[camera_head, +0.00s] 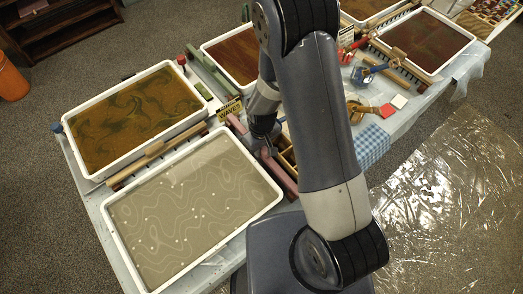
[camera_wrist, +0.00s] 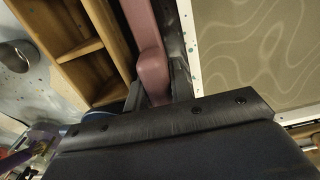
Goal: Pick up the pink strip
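The pink strip (camera_head: 282,179) is a long, narrow dusty-pink bar between the grey-beige marbling tray and a wooden compartment box. It also shows in the wrist view (camera_wrist: 148,58), running up out of the top edge. My gripper (camera_head: 262,149) is down at the strip, partly hidden by my arm in the head view. In the wrist view my gripper's dark fingers (camera_wrist: 157,85) stand one on each side of the strip, very near its sides. I cannot tell whether they press on it. The strip's lower end is hidden by the gripper body.
The grey-beige tray (camera_head: 110,222) lies close to the right of the strip in the wrist view. The wooden box (camera_wrist: 84,48) is close on the left. A yellow "WAVES" card (camera_head: 230,108) stands near the strip's far end. More trays and tools fill the table.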

